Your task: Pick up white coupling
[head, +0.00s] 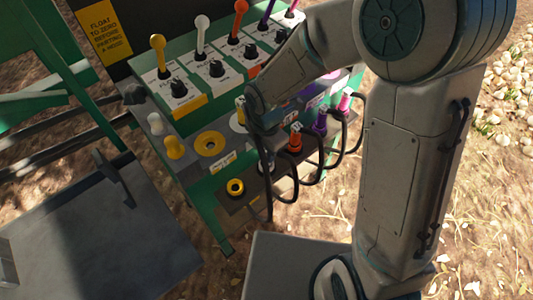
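No coupling shows clearly as white. A pale yellowish coupling end (241,108) stands beside my gripper, and I cannot tell whether it is held. My gripper (257,108) reaches down from the upper right over the green valve stand, and its fingers are hidden or too small to make out. A pale, whitish ring (236,123) on the stand is partly covered by my gripper. The orange coupling (295,139), purple coupling (320,121) and pink coupling (345,101) stand upright to the right with black hoses.
Levers, including a white lever (202,24) and a yellow lever (158,43), rise behind. A whitish cap (155,123), yellow cap (174,147), large yellow ring (210,144) and small yellow ring (235,187) are left of my gripper. Hose loops hang in front.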

